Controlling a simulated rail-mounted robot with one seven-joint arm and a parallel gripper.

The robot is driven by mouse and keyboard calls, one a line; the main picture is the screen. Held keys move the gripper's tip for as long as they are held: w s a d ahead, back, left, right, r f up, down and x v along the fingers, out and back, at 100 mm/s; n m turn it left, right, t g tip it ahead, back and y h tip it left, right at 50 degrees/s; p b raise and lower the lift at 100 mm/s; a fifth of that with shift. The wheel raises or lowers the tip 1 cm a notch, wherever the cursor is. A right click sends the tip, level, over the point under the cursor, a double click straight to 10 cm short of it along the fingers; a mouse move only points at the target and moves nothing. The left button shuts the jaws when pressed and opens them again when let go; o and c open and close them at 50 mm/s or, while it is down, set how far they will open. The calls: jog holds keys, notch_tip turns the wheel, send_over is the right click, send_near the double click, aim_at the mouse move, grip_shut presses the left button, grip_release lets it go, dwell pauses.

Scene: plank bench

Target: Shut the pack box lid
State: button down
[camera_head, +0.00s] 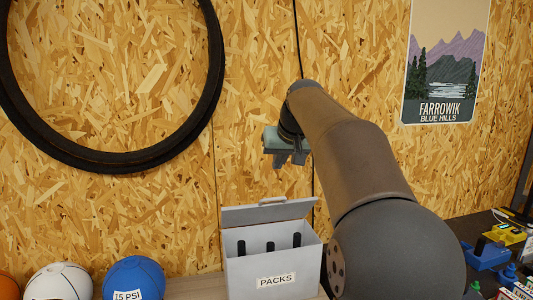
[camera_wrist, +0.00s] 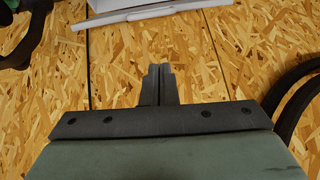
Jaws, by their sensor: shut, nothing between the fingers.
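The pack box (camera_head: 276,262) is a pale grey box with a "PACKS" label, standing on the bench at the bottom centre of the head view. Its lid (camera_head: 267,212) is open, hinged up at the back, with a handle tab on its upper edge. Several dark upright items show inside the box. My gripper (camera_head: 291,162) is above and behind the lid, apart from it, close to the board wall. In the wrist view my gripper's fingers (camera_wrist: 159,72) are together and empty. The lid's edge (camera_wrist: 150,12) shows at the top of that view.
A chipboard wall (camera_head: 120,215) stands behind, with a hanging black tyre (camera_head: 110,165) and a poster (camera_head: 446,65). A white ball (camera_head: 58,283) and a blue ball (camera_head: 134,277) are left of the box. Blue and yellow tools (camera_head: 490,250) lie at the right.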

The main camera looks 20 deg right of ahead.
notch_tip(320, 180, up, 2)
jog(key=p, duration=0.3)
send_over(276, 198)
jog(key=w, duration=0.2)
jog(key=shift+h, duration=0.4)
jog(key=f, duration=0.7)
jog(key=shift+w+d+f, duration=0.2)
jog(key=shift+f, duration=0.1)
jog(key=shift+s+a+f, duration=0.2)
jog(key=shift+s+f, duration=0.8)
jog(key=shift+f, duration=0.2)
jog(key=shift+s+f, duration=0.1)
jog(key=shift+f, duration=0.35)
jog(key=shift+s, duration=0.1)
jog(key=shift+f, duration=0.1)
